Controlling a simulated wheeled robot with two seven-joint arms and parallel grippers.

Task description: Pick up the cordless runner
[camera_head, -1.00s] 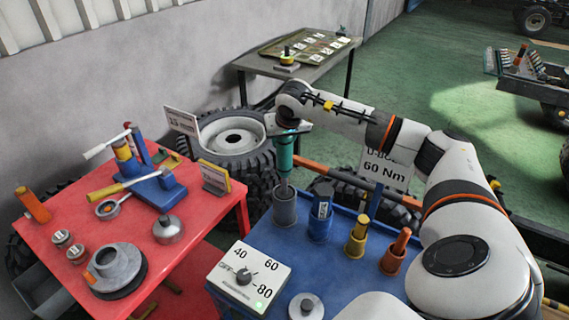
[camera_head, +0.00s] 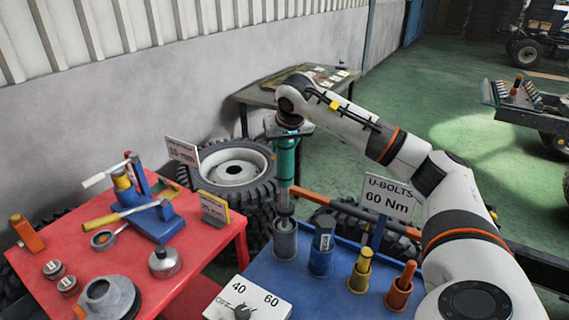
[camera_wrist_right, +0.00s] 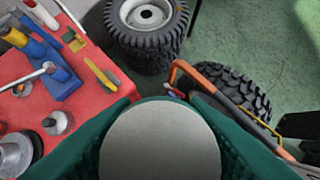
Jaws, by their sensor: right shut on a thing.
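The cordless runner (camera_head: 286,162) is a teal upright tool with a grey shaft below. My right gripper (camera_head: 289,133) is shut on its upper part. The shaft's lower end is at the mouth of a grey cup holder (camera_head: 284,243) on the blue table; I cannot tell whether the tip is still inside. In the right wrist view a round grey end (camera_wrist_right: 160,142) fills the bottom middle, with dark green parts on both sides. My left gripper is not in view.
The blue table (camera_head: 262,270) also holds a blue cup (camera_head: 321,255), a yellow one (camera_head: 360,272), an orange one (camera_head: 401,288) and a dial box (camera_head: 245,305). A red table (camera_head: 205,240) with tools stands left. Tyres (camera_head: 235,170) stand behind.

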